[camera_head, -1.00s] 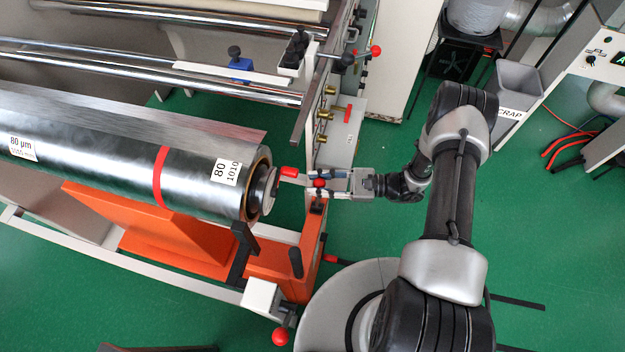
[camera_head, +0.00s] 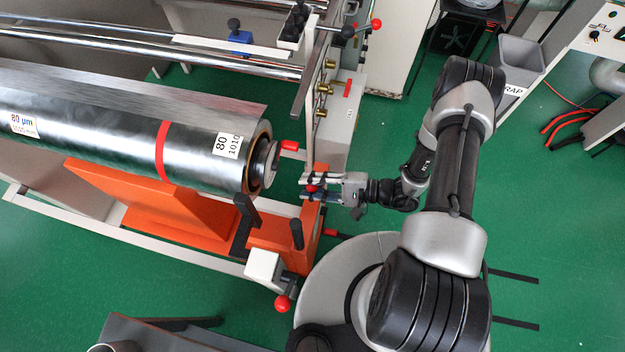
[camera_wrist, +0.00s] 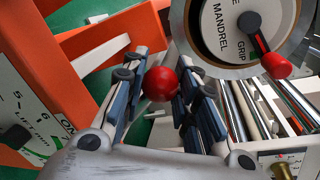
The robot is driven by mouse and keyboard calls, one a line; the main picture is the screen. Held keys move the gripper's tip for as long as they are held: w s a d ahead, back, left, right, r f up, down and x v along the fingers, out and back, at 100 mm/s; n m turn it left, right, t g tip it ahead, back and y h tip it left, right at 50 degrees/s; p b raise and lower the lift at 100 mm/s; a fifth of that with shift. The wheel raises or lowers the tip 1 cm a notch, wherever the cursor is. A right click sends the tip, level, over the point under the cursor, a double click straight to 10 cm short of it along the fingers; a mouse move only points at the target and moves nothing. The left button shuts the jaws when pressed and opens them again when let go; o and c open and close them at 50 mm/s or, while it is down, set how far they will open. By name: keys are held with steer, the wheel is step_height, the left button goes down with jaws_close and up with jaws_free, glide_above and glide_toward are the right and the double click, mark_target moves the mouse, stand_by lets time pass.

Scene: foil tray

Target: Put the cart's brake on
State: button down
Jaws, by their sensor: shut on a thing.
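The orange cart (camera_head: 190,225) carries a large foil roll and stands against the machine. A lever's red ball knob (camera_head: 312,188) is at the cart's right end. My gripper (camera_head: 309,187) is shut on that knob. In the wrist view, the red ball knob (camera_wrist: 162,84) sits between the fingertips of my gripper (camera_wrist: 163,88); its shaft is hidden. A white scale plate (camera_wrist: 28,110) on the cart, at the left, has numbers, "LIFT" and what looks like "ON". I cannot read which label belongs to the held knob.
The foil roll (camera_head: 90,130) has a mandrel end with a red-tipped grip lever (camera_wrist: 265,47) close right of my fingers. A second red ball (camera_head: 282,303) sits by the cart's front corner. Machine valves (camera_head: 323,90) lie behind. Green floor (camera_head: 400,120) is open to the right.

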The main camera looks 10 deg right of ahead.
steer(key=shift+f, duration=0.1)
steer(key=shift+s+f+n, duration=0.1)
steer(key=shift+n, duration=0.2)
steer(key=c, duration=1.2)
jaws_free()
steer(key=v, duration=1.2)
